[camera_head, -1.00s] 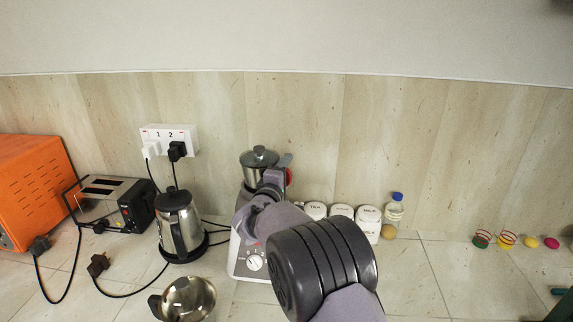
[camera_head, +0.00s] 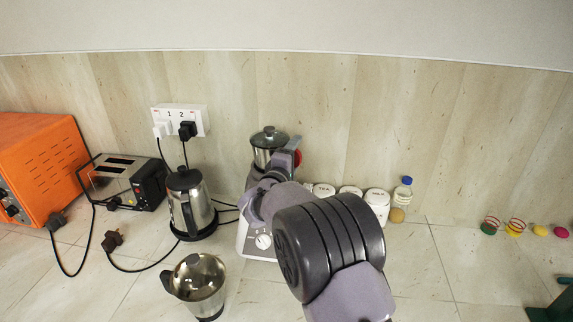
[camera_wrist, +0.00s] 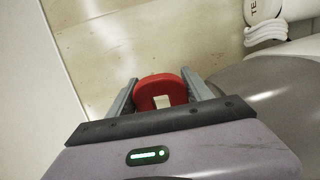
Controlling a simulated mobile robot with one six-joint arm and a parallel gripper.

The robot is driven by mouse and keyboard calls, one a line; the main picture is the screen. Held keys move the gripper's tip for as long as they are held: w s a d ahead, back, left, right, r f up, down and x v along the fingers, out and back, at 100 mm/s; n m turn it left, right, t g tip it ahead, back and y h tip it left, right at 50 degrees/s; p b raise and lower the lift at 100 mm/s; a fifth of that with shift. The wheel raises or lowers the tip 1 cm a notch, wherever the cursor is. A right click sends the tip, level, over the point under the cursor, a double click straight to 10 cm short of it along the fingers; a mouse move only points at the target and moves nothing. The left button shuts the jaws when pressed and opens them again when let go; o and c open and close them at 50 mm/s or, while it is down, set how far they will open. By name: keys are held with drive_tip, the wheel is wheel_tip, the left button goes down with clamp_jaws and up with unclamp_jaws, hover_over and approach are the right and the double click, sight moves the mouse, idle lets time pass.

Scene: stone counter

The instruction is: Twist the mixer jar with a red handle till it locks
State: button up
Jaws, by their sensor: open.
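The mixer jar (camera_head: 263,155) is a steel jar with a dark lid, upright on the white mixer base (camera_head: 256,243) against the back wall. Its red handle (camera_head: 298,157) shows at the jar's right side, partly behind my arm. In the wrist view the red handle (camera_wrist: 160,90) lies between the two grey fingers of my gripper (camera_wrist: 160,98). The fingers stand apart, one on each side of the handle, with small gaps showing. My arm hides much of the mixer base in the head view.
A kettle (camera_head: 192,205) and a loose steel jar (camera_head: 200,284) stand left of the mixer. Farther left are a toaster (camera_head: 124,181) and an orange oven (camera_head: 38,165). White canisters (camera_head: 377,203) and a blue-capped bottle (camera_head: 401,200) stand close on the right. The counter's right front is mostly clear.

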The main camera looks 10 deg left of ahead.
drive_tip(key=s+a+p, duration=0.2)
drive_tip(key=s, duration=1.4)
drive_tip(key=s+d+r+m+g+y+b, duration=0.2)
drive_tip(key=d+r+m+y, duration=0.1)
drive_tip(key=d+m, duration=0.25)
drive_tip(key=s+d+r+m+g+y+b, duration=0.1)
drive_tip(key=s+d+r+m+g+y, duration=0.2)
drive_tip(key=d, duration=0.4)
drive_tip(key=s+d+f+m+g, duration=0.2)
drive_tip(key=s+d+m, duration=0.2)
drive_tip(key=s, duration=0.5)
drive_tip(key=s+d+f+m+g+h+b, duration=0.1)
drive_tip(key=s+d+f+m+g, duration=0.1)
drive_tip(key=s, duration=0.6)
drive_tip(key=s+d+f+m+g+b, duration=0.1)
drive_tip(key=s+d+f+m+g, duration=0.2)
drive_tip(key=s+d+m, duration=0.3)
drive_tip(key=s+d+f, duration=0.1)
drive_tip(key=s, duration=0.2)
drive_tip(key=shift+s+d+f, duration=0.25)
drive_tip(key=shift+s, duration=0.05)
